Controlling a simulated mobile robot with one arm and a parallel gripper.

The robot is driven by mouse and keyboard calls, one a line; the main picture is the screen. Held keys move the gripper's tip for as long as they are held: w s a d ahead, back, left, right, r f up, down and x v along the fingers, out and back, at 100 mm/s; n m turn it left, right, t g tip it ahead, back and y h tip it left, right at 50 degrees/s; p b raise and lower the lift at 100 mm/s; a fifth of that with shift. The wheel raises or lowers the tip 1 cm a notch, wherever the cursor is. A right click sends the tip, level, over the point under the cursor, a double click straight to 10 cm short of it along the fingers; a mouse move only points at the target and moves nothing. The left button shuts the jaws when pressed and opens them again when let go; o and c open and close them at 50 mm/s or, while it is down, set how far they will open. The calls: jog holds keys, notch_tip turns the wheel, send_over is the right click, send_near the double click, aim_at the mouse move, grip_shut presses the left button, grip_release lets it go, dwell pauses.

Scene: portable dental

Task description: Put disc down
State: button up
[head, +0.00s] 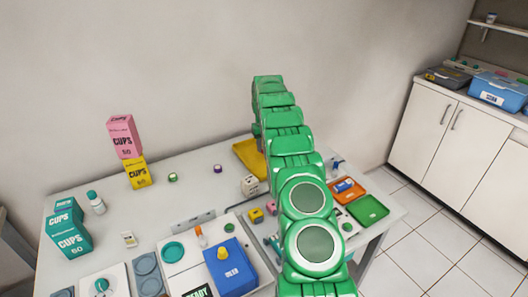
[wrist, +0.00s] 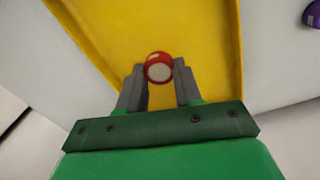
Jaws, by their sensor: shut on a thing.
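In the wrist view my gripper (wrist: 159,88) is shut on a small round disc (wrist: 158,70) with a red rim and a pale face. The disc sits between the two grey fingertips. Behind it is a yellow tray (wrist: 205,35), which fills most of that view. I cannot tell whether the disc touches the tray. In the head view the yellow tray (head: 246,155) lies at the back of the white table, partly hidden by my green arm. My gripper and the disc are hidden behind my arm there.
A white cube (head: 249,186) stands just in front of the yellow tray. Small discs, one purple (head: 217,168) and one green-rimmed (head: 172,177), lie to its left. An orange tray (head: 347,189) and a green tray (head: 368,210) are at the right. A blue box (head: 230,268) stands in front.

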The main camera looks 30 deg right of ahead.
jog(key=shift+f, duration=1.6)
jog(key=shift+f, duration=0.1)
jog(key=o, duration=1)
notch_tip(320, 180, up, 12)
jog(key=shift+w+f, duration=0.1)
jog(key=shift+r, duration=0.25)
jog(key=shift+r, duration=0.1)
